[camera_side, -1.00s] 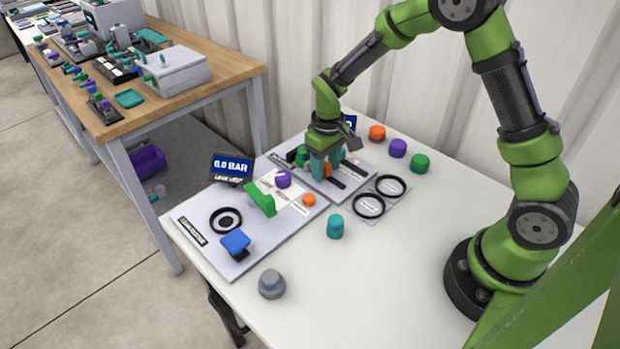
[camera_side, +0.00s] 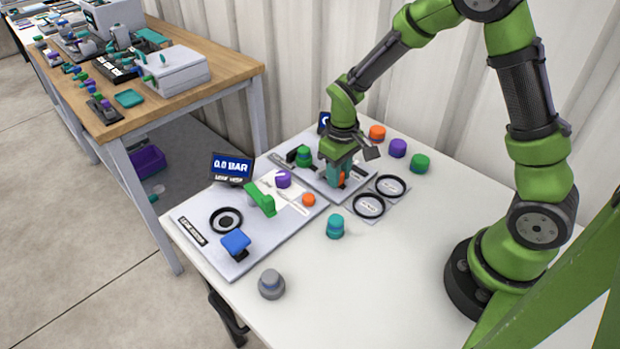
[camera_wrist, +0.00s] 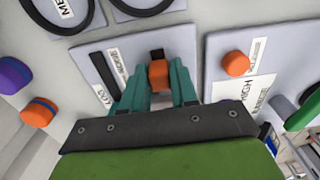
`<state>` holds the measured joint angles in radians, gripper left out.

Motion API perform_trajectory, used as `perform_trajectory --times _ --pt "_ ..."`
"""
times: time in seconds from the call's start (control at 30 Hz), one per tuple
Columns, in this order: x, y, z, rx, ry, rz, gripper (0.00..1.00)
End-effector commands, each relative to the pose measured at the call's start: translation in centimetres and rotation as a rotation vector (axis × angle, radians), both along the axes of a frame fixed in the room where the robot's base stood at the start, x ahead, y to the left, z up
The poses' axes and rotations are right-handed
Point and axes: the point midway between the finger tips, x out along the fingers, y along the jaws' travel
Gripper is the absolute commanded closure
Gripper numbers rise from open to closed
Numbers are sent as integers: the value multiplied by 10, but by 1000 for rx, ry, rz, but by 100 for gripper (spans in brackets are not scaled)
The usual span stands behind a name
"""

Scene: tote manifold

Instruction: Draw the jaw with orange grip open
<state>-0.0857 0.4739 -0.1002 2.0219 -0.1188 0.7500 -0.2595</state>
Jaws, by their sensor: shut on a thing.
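The orange grip (camera_wrist: 158,74) stands between my two teal fingers, and my gripper (camera_wrist: 157,90) is shut on it. A small black piece shows just beyond the grip in the wrist view. In the side view my gripper (camera_side: 339,178) is low over the grey plate (camera_wrist: 202,40), with the orange grip (camera_side: 342,180) partly hidden by a finger. A labelled dark slot (camera_wrist: 108,75) runs beside the grip. A green knob (camera_side: 303,156) stands on the plate to the left of my gripper. The jaw under the grip is mostly hidden.
A panel with a green lever (camera_side: 262,199), blue knob (camera_side: 236,241) and "0.0 BAR" display (camera_side: 232,168) lies to the left. Two black rings (camera_side: 369,205) lie to the right. Loose teal (camera_side: 335,226), purple (camera_side: 397,148) and green (camera_side: 419,163) caps stand nearby.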

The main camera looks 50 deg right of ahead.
Motion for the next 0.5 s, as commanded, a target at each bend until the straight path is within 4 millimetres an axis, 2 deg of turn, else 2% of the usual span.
perform_trajectory --times 0.3,0.33,0.43,0.5 --pt "-6 0 0 1 11 -4 100" --pt "-6 0 0 1 11 -4 67" --pt "-6 0 0 1 9 -3 52" --pt "-5 0 0 1 8 -3 51"
